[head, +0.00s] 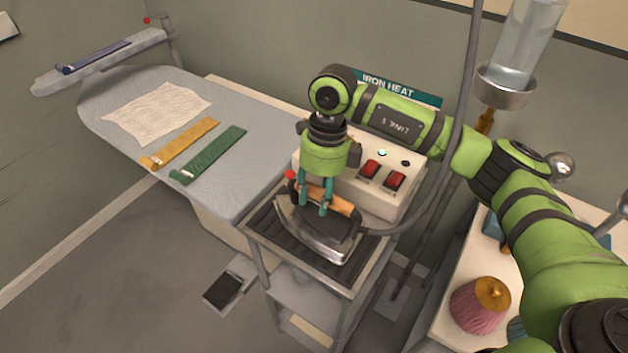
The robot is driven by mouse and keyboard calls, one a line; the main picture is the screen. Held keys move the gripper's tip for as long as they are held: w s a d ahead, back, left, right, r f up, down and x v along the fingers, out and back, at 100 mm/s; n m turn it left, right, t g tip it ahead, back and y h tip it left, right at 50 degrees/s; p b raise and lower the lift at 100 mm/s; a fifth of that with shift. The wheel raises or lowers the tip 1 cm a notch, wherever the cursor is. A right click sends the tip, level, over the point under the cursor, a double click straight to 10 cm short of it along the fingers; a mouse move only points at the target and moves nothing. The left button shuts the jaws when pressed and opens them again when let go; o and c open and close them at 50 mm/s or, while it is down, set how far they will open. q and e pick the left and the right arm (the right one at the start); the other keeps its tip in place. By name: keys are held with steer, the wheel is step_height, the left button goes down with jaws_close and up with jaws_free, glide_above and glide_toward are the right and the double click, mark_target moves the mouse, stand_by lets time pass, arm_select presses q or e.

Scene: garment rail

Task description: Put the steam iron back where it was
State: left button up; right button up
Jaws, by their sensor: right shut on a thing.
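The steam iron (330,230) has a metal body and an orange-brown handle. It is over the dark ribbed rest (271,228) on top of a small metal stand. My right gripper (314,206) comes down from above and is shut on the iron's handle. The iron's hose runs off to the right and up. I cannot tell whether the iron's sole touches the rest. My left gripper is not in view.
A grey ironing board (225,188) at left carries a cream cloth (157,112), a yellow strip (180,144) and a green strip (208,155). A white control box (397,204) with red switches stands behind the iron. A pink pincushion-like object (480,306) sits on the right table.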

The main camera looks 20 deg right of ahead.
steer(key=shift+w+f+p, duration=0.1)
steer(key=shift+f+p, duration=0.2)
steer(key=shift+f, duration=0.25)
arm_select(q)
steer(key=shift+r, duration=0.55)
arm_select(e)
steer(key=shift+f, duration=0.15)
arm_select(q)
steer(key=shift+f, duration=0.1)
arm_select(e)
steer(key=shift+f+b, duration=0.2)
steer(key=shift+b, duration=0.1)
steer(key=o, duration=1.1)
